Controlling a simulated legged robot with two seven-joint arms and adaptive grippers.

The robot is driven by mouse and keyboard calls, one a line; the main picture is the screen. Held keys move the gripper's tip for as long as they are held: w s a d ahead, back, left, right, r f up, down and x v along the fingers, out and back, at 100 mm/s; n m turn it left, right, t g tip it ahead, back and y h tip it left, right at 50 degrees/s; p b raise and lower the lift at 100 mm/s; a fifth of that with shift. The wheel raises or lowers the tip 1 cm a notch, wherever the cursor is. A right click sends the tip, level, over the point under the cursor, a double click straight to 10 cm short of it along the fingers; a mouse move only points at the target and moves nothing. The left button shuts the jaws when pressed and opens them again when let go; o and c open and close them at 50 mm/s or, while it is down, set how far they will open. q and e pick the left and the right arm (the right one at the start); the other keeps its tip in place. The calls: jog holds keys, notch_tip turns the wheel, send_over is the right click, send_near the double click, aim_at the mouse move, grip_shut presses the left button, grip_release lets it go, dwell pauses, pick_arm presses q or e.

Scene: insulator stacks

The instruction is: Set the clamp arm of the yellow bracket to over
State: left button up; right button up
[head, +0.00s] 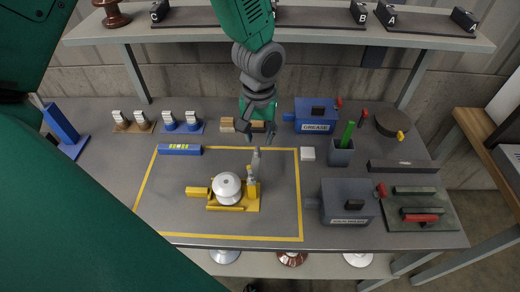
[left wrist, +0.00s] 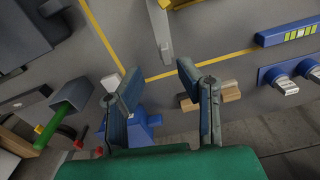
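The yellow bracket (head: 245,204) sits inside the yellow-taped area of the table, with a white round insulator (head: 227,188) on it. Its grey clamp arm (head: 254,164) stands roughly upright at the bracket's right side. In the left wrist view the clamp arm (left wrist: 160,28) hangs from the top edge, beyond the fingertips, and a bit of the yellow bracket (left wrist: 181,4) shows above it. My left gripper (head: 259,136) is behind the clamp arm in the head view; the wrist view shows its fingers (left wrist: 159,70) apart with nothing between them. My right gripper is not in view.
A blue grease box (head: 316,124), a grey cup with a green stick (head: 341,153) and a grey box (head: 346,209) stand right of the taped area. A blue level (head: 180,150) lies at its back left. Wooden blocks (head: 227,124) lie near my gripper.

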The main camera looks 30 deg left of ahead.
aim_at(258, 152)
pick_arm(q)
jog(key=f, duration=0.3)
jog(key=a+f, duration=0.1)
jog(key=f, duration=0.2)
jog(key=shift+a+f, duration=0.15)
jog(key=shift+f, duration=0.1)
jog(key=shift+d, duration=0.4)
jog(key=shift+c, duration=0.4)
jog(key=shift+d, duration=0.1)
grip_shut()
